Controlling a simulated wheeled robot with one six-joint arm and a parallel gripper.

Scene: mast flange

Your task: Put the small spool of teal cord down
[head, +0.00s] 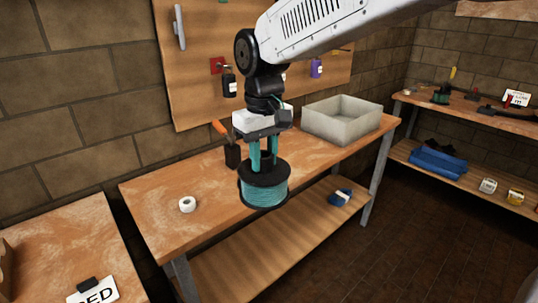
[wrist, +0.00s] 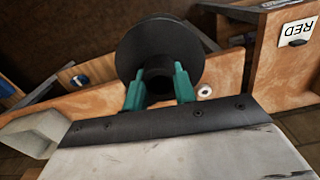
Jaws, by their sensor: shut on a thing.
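The small spool of teal cord (head: 264,194) has black end discs with teal cord wound between them. My gripper (head: 264,168) is shut on its top hub with two teal fingers. The spool hangs upright in front of the wooden workbench (head: 165,190), overlapping its front edge in the head view. I cannot tell its exact height over the bench. In the wrist view the spool's black disc (wrist: 160,50) shows beyond the fingers of my gripper (wrist: 160,88), and the cord is hidden.
A white tape roll (head: 187,204) lies on the bench at left. A grey bin (head: 342,119) stands at the right end. A dark holder with an orange-handled tool (head: 232,154) is at the back. A blue item (head: 341,197) lies on the lower shelf. Bare bench top lies around the tape roll.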

